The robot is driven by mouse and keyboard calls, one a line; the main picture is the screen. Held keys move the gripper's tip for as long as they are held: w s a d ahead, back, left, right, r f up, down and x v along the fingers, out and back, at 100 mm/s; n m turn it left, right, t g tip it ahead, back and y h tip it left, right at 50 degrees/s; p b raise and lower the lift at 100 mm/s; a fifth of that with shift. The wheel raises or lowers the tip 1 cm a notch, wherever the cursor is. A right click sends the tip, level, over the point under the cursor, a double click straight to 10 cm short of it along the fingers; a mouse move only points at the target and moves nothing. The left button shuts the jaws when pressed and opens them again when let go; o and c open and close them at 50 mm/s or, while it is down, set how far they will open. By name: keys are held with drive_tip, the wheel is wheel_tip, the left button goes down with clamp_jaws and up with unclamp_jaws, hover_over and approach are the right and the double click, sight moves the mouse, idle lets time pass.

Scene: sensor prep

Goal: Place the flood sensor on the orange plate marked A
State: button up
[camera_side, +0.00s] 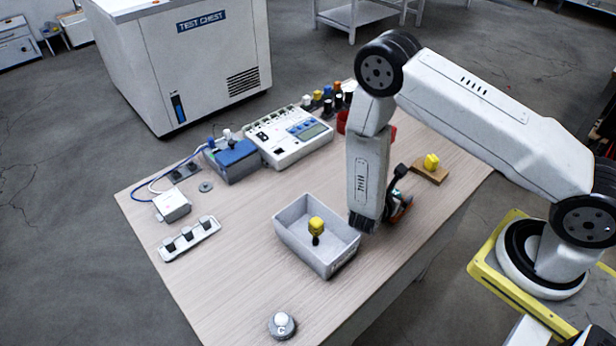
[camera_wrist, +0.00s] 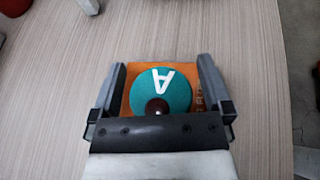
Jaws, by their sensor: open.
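In the wrist view, a round teal disc (camera_wrist: 178,92) with a white A lies on an orange plate (camera_wrist: 129,106). It has a small dark red knob near its lower edge. It looks like the flood sensor, but I cannot be certain. My gripper (camera_wrist: 161,66) is open, with one finger on each side of the disc and no clear contact. The letters at the plate's right edge are partly hidden by a finger. In the side view, my arm hides most of this spot; only a bit of orange-red and teal shows beside it.
A grey bin (camera_side: 290,238) holding a yellow-topped piece stands left of my arm.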

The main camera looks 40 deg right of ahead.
drive_tip(key=shift+r, duration=0.15)
drive_tip(key=shift+s+a+r, duration=0.1)
drive_tip(key=shift+a+r, duration=0.1)
drive_tip(key=shift+a, duration=0.35)
drive_tip(key=v, duration=0.4)
wheel_tip(320, 180, up, 5)
drive_tip(key=shift+f, duration=0.2)
drive_tip(key=shift+d+r, duration=0.1)
drive_tip(key=shift+r, duration=1.1)
